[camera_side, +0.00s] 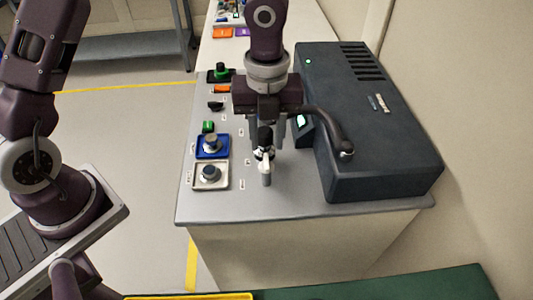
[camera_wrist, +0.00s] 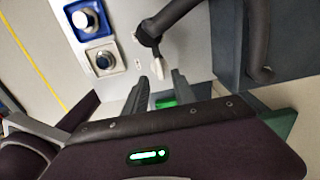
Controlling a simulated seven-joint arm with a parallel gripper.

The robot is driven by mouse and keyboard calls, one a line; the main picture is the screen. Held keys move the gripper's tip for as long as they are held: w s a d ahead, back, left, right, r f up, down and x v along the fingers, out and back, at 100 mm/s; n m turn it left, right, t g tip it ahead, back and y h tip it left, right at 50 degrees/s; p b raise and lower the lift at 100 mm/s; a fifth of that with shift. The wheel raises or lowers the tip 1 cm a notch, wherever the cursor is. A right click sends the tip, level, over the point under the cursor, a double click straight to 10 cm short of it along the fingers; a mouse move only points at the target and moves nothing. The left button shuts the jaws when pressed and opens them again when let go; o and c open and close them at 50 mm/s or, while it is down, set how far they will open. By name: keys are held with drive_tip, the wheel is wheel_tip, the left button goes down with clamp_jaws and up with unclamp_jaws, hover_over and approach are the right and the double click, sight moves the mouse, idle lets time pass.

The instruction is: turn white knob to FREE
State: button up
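A grey round knob (camera_side: 210,173) sits on a white square plate (camera_side: 222,185) near the front left of the bench. It also shows in the wrist view (camera_wrist: 103,61). A similar knob (camera_side: 212,142) on a blue plate (camera_side: 201,153) lies just behind it. My gripper (camera_side: 266,140) points down to the right of both plates, apart from them. In the wrist view its fingers (camera_wrist: 157,88) stand apart. A black fitting with a white piece (camera_side: 264,163) shows near the fingers; I cannot tell whether they touch it. The knob's markings are too small to read.
A large dark box (camera_side: 380,120) fills the bench's right side. A dark curved tube (camera_side: 330,125) reaches between my gripper and the box. A green button (camera_side: 208,127) and several small controls line the bench's left edge. Bare bench top (camera_side: 215,211) lies in front of the plates.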

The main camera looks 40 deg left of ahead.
sight(267, 160)
wheel_tip(267, 160, down, 5)
drive_tip(key=shift+f, duration=0.2)
drive_tip(key=shift+c, duration=0.2)
clamp_jaws()
